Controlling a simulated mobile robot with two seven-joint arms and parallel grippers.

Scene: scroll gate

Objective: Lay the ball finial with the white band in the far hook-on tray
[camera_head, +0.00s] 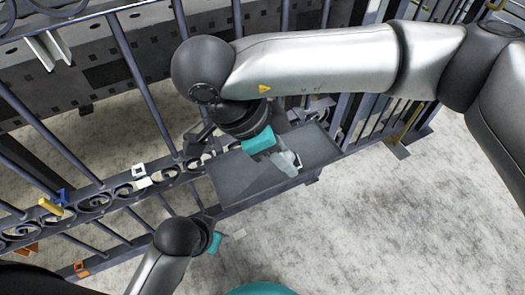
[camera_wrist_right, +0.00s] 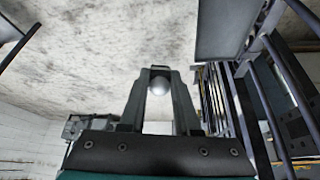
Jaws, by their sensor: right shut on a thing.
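My right gripper (camera_head: 288,163) is over the dark grey hook-on tray (camera_head: 235,185) on the fence in the head view. In the right wrist view the right gripper (camera_wrist_right: 159,75) is shut on a grey ball finial (camera_wrist_right: 159,87), held between the fingertips. No white band can be made out on it. A grey panel (camera_wrist_right: 225,28), perhaps a tray, shows at the upper right there. My left gripper (camera_head: 226,238) is low in the head view, left of and nearer than the tray; its fingers are too unclear to judge.
The dark scroll gate (camera_head: 110,190) runs diagonally, with bars beyond the tray. White clips (camera_head: 140,176), a blue clip (camera_head: 63,196), a yellow piece (camera_head: 50,207) and an orange piece (camera_head: 80,268) sit along it. Pale floor (camera_head: 400,220) is open at right.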

